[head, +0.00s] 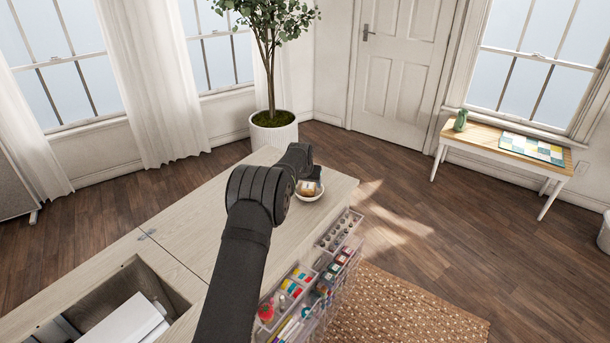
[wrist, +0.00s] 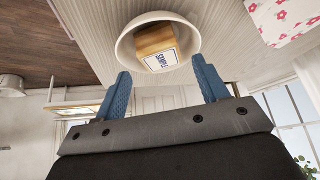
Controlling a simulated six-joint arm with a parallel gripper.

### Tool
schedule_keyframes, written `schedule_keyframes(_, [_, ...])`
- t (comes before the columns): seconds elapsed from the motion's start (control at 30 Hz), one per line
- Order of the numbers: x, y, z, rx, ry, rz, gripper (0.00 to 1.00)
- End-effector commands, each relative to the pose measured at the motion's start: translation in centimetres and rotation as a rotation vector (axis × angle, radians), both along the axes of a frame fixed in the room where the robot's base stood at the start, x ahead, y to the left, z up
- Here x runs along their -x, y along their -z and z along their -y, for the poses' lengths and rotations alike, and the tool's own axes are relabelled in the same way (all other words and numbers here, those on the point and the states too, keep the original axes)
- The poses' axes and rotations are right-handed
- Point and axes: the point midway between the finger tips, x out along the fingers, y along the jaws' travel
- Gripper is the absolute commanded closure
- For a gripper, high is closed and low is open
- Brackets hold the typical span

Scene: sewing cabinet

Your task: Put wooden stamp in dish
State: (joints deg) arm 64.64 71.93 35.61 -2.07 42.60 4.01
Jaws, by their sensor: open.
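The wooden stamp (wrist: 156,42) is a light wood block with a white label with dark lettering, and it sits inside the white dish (wrist: 124,47) in the wrist view. In the head view the dish (head: 310,197) stands on the cabinet top with the stamp (head: 308,187) showing as a small tan shape in it. My gripper (wrist: 160,68) is open and empty, its two blue fingers apart at the near side of the dish. No finger touches the stamp. In the head view my arm covers the fingers.
The pale cabinet top (head: 190,227) has an open well (head: 120,290) at the left. Clear organiser trays (head: 340,229) with sewing supplies hang along its right side. A floral cloth (wrist: 286,18) lies beside the dish in the wrist view. A potted tree (head: 273,130) stands behind.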

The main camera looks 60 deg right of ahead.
Motion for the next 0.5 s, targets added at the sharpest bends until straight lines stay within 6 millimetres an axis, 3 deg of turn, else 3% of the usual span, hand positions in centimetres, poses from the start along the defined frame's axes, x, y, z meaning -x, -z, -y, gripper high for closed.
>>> schedule_keyframes(0.3, [1.0,-4.4,-2.4,0.000,0.000,0.000,0.33])
schedule_keyframes(0.5, [1.3,-5.9,-3.2,-0.001,0.000,0.000,0.33])
